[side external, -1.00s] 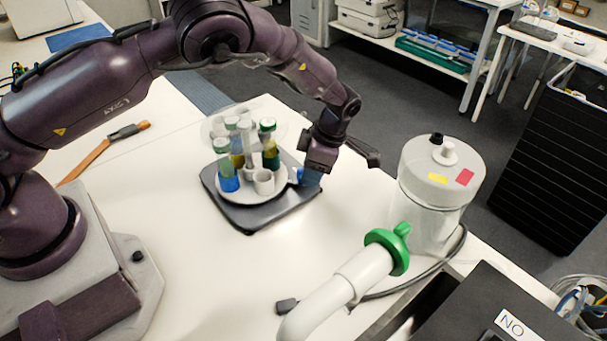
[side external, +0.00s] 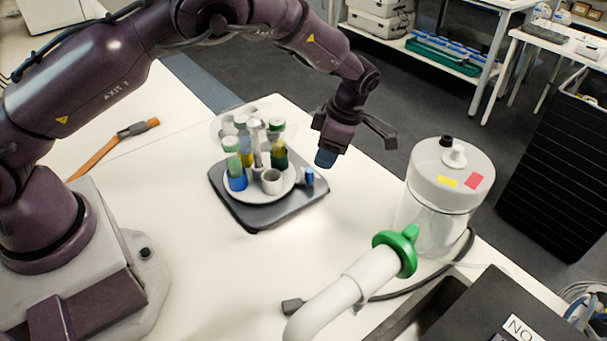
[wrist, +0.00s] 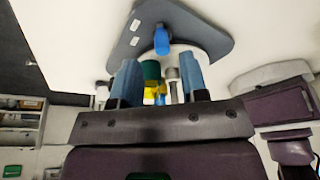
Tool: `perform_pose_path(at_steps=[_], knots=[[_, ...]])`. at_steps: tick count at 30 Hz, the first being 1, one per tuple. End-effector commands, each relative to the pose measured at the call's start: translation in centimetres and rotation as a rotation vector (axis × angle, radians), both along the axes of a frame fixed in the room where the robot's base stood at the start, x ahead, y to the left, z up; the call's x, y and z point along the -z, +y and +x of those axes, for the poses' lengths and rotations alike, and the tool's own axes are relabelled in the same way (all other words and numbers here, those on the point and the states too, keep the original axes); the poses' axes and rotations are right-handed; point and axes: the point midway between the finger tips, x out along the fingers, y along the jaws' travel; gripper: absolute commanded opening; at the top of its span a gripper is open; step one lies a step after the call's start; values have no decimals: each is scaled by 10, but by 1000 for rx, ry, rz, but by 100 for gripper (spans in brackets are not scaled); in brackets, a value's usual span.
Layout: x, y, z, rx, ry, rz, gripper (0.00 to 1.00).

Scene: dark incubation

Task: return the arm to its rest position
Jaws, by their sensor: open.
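My gripper (side external: 326,158) hangs in the air above the right edge of the dark tray (side external: 262,217), apart from everything on it. In the wrist view its two blue fingertips (wrist: 160,78) stand apart with nothing between them. A small blue-and-white piece (side external: 307,177) sits on the tray below my gripper, to the right of the round white rack (side external: 240,194). A blue piece also shows on the tray in the wrist view (wrist: 161,40). The rack holds several capped tubes, with a blue one (side external: 236,178) at its left, and a white cup (side external: 271,181).
A clear jar with a white lid (side external: 450,165) stands on the right. A white pipe with a green collar (side external: 397,252) and a dark box (side external: 485,310) are at the front right. An orange-handled tool (side external: 110,146) lies at left. The table's front middle is clear.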

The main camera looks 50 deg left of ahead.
Motion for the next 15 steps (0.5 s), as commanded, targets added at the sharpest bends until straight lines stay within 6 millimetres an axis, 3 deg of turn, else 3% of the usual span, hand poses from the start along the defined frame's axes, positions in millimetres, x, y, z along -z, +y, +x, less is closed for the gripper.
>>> perform_pose_path(at_steps=[4, 8, 15], knots=[[-51, 8, -7, 155, -25, -102, 40], [-106, 16, -26, 393, -67, -206, 40], [-192, 30, -83, 909, -178, -296, 40]])
